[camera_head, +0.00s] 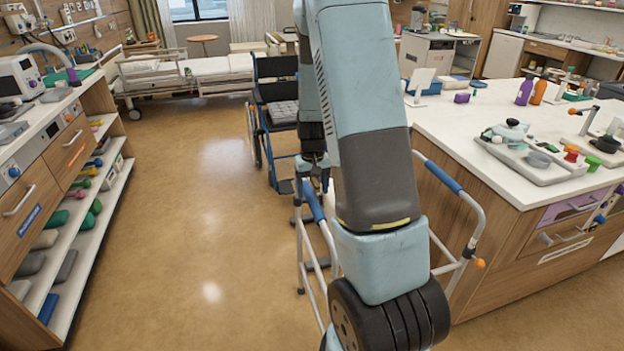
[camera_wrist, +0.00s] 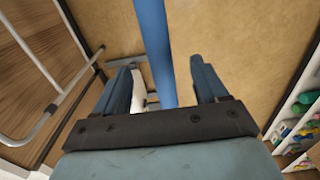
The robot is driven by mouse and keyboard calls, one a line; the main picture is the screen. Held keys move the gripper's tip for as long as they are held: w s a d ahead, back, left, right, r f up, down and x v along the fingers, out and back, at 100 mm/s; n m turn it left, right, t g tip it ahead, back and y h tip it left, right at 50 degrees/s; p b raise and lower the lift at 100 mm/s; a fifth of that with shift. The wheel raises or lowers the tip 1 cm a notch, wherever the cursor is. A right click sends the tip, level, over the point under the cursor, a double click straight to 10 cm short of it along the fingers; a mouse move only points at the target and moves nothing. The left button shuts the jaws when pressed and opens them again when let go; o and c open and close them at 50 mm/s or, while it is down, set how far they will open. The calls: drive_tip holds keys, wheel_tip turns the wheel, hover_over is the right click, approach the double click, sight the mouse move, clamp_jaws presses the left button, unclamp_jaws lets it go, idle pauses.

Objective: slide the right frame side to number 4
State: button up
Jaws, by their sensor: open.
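The walking frame has pale metal tubes and two blue grips. In the head view, its left-hand blue grip (camera_head: 313,200) is beside my arm, and its right-hand blue grip (camera_head: 444,177) stands by the counter. In the wrist view, a blue bar (camera_wrist: 153,30) runs down between the fingers of my gripper (camera_wrist: 162,64). The fingers are open, with a gap on each side of the bar. A bent metal tube (camera_wrist: 38,70) shows at the left there. I see no number 4.
A wheelchair (camera_head: 278,110) stands behind the frame. The counter (camera_head: 470,130) is close on the right, with an orange knob (camera_head: 480,263) near it. Shelves (camera_head: 95,215) line the left. The floor (camera_head: 205,200) between is clear.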

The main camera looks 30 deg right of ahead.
sight(313, 198)
drive_tip(key=shift+f, duration=3)
drive_tip(key=shift+c, duration=0.4)
drive_tip(key=c, duration=1)
drive_tip(key=shift+r, duration=2.6)
drive_tip(key=shift+c, duration=0.2)
drive_tip(key=o, duration=1.1)
drive_tip(key=shift+r, duration=3.45)
